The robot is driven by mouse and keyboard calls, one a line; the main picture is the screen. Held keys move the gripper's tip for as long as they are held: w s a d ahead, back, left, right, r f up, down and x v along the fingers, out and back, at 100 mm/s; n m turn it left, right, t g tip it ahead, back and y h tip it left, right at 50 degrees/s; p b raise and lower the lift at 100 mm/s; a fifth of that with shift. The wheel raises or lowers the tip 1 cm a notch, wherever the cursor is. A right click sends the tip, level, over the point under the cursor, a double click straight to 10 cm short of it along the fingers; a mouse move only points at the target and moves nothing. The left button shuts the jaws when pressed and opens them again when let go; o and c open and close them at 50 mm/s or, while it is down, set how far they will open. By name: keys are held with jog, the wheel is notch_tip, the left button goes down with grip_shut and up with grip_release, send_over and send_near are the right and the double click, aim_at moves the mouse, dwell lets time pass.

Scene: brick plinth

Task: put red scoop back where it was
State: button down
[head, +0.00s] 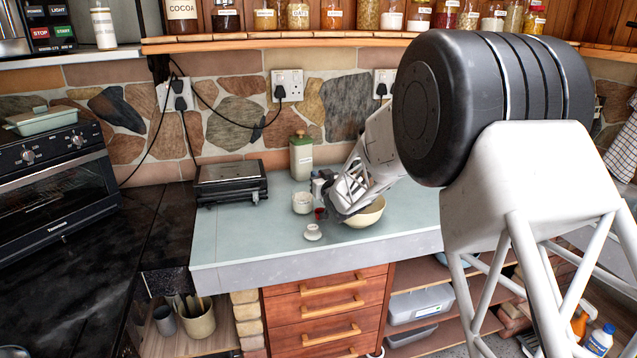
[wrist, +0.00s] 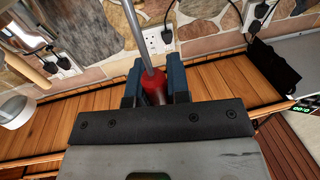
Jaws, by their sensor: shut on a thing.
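The red scoop (wrist: 153,88) is held between the two dark fingers of my gripper (wrist: 156,80) in the wrist view. A thin metal rod runs up from its red part. In the head view, a small red part of the scoop (head: 320,213) shows at the end of my gripper (head: 333,206), low over the pale green worktop. My wrist hides the rest of it. A cream bowl (head: 370,215) is right beside my gripper, partly covered by it. A small white jar (head: 303,203) stands just left of the scoop, and a white lid (head: 313,232) lies in front.
A green canister (head: 301,157) stands behind the jar. A black flat grill (head: 231,183) is at the left of the worktop (head: 255,235). The worktop's front left is clear. A wooden shelf (head: 280,41) with jars runs above, and cords hang from wall sockets.

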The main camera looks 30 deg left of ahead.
jog(key=shift+f, duration=0.9)
jog(key=c, duration=1.1)
grip_release()
jog(key=v, duration=1.2)
jog(key=shift+w, duration=0.1)
